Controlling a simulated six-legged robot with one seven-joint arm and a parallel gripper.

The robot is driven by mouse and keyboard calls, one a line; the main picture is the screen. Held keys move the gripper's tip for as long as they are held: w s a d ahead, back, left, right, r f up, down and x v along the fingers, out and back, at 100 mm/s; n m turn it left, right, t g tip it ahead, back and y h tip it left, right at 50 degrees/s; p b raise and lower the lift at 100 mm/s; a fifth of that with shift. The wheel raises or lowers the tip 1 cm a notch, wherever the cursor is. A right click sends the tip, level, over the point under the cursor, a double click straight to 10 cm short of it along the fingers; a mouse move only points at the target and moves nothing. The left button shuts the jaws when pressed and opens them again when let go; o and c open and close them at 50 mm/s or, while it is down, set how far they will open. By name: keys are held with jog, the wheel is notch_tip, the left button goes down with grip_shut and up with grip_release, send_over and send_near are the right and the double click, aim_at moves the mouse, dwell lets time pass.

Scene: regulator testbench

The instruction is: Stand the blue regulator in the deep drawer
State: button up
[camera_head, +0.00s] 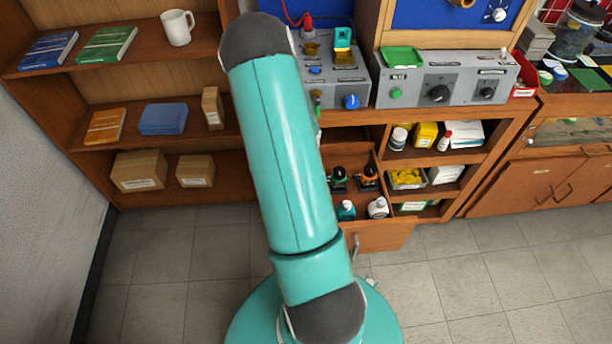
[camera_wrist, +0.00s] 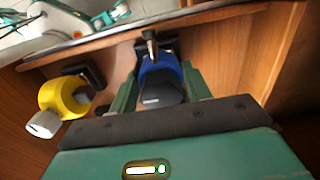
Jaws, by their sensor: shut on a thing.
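In the wrist view my gripper (camera_wrist: 160,88) has its two green fingers closed on either side of the blue regulator (camera_wrist: 160,70), which has a blue collar, a dark body and a metal stem at its far end. A yellow regulator (camera_wrist: 62,98) with a pale knob and a black part is left of it, apart from my fingers. In the head view my teal arm hides my gripper and the blue regulator. The deep drawer (camera_head: 378,238) is pulled out low in the bench. I cannot tell whether the blue regulator touches a surface.
In the drawer show a green-marked regulator (camera_head: 339,180), an orange-marked one (camera_head: 369,177), a teal bottle (camera_head: 346,210) and a white bottle (camera_head: 378,207). Open shelves with a yellow box (camera_head: 425,134) adjoin its right side. Grey control panels (camera_head: 440,80) stand on the bench top. Floor in front is clear.

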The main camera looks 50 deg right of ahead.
jog(key=o, duration=1.4)
notch_tip(320, 180, up, 12)
jog(key=shift+r, duration=0.1)
